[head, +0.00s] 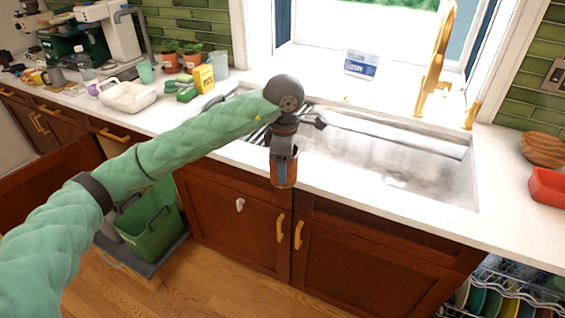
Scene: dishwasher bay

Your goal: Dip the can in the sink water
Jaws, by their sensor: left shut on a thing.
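My left gripper (284,152) reaches in from the left, pointing down. It is shut on the can (284,174), which looks orange-red and blue-grey and hangs upright at the front edge of the counter as seen from here. The gripper hides the can's upper part. The sink (420,165) is a steel basin set in the white counter, to the right of and behind the can. I cannot clearly tell the water level in it. My right gripper is not in view.
A gold faucet (435,65) stands behind the sink. A blue and white box (361,65) is on the sill. A white dish tub (127,97) and a yellow box (203,79) are left. A red container (547,187) is right. An open dishwasher rack (500,290) is lower right.

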